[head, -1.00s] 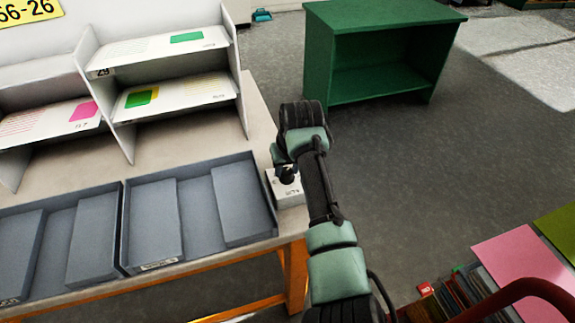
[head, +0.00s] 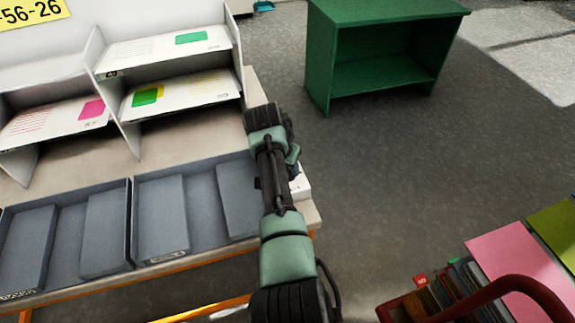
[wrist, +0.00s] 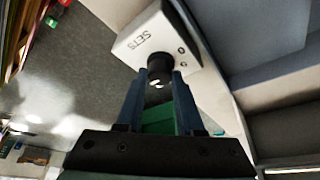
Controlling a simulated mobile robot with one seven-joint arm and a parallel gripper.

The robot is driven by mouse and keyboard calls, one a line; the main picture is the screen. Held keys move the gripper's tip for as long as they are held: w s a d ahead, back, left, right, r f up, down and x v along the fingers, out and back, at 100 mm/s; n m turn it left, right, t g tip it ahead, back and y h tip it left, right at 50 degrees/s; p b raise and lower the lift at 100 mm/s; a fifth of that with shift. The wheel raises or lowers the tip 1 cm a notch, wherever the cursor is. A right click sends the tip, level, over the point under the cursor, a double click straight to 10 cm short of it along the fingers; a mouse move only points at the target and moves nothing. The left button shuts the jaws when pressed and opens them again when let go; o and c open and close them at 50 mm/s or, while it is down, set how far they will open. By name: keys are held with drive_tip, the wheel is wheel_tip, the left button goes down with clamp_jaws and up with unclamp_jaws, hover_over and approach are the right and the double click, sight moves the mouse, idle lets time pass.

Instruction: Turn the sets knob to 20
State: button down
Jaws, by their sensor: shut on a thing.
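The sets box is a small white box (wrist: 155,38) marked "SETS" in the wrist view. A round black knob (wrist: 158,64) stands out from its face. My gripper (wrist: 160,77) has its two fingers on either side of the knob and is shut on it. In the head view the white box (head: 301,184) shows only partly at the table's right end. My arm hides the knob and fingertips there.
Grey trays (head: 190,258) and white shelves with cards (head: 165,45) stand on the table left of my arm. A green open cabinet (head: 385,45) stands on the floor beyond. A bin of colourful folders (head: 455,290) is at lower right. Floor between is clear.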

drive_tip(key=shift+m, duration=0.3)
drive_tip(key=c, duration=0.5)
unclamp_jaws()
drive_tip(key=p+v, duration=0.1)
drive_tip(key=v, duration=1.2)
drive_tip(key=shift+a+p, duration=0.2)
drive_tip(key=shift+p, duration=0.15)
